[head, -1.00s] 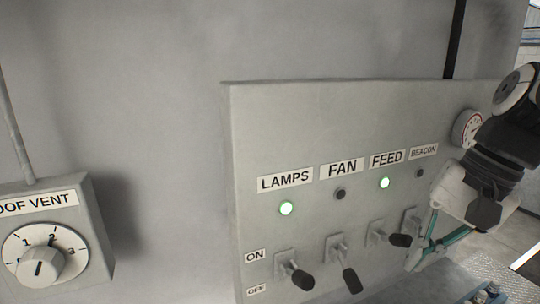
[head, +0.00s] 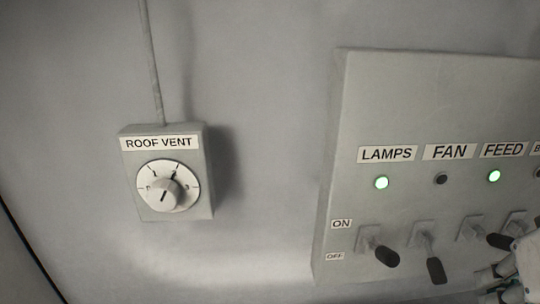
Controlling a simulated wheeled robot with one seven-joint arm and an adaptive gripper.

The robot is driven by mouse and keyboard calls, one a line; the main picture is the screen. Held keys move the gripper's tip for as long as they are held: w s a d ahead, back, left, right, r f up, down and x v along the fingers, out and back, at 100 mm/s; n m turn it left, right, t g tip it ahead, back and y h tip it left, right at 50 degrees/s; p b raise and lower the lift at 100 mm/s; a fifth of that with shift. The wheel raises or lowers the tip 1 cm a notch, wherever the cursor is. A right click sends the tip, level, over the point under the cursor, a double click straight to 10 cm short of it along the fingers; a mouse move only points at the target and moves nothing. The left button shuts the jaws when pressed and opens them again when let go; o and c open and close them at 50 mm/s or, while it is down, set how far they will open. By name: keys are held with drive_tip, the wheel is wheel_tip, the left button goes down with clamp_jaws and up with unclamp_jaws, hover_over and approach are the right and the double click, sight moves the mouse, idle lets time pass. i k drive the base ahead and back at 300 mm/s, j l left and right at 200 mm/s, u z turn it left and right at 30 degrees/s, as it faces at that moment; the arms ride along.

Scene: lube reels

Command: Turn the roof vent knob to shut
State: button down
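The roof vent box (head: 142,212), labelled ROOF VENT, is mounted on the wall at left of centre. Its round white dial carries a pale knob (head: 162,195) with a dark pointer line tilted slightly up and to the right. The dial's marks are too small to read surely. My gripper (head: 500,285) shows only in part at the bottom right corner, by the switch panel and well to the right of the knob. Its fingertips are cut off or unclear, so its opening cannot be told.
A grey switch panel (head: 345,130) stands out from the wall at right, with several levers such as the LAMPS lever (head: 383,254). Bare wall lies between box and panel.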

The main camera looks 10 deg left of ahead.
sight(164, 195)
drive_tip(key=u, duration=1.4)
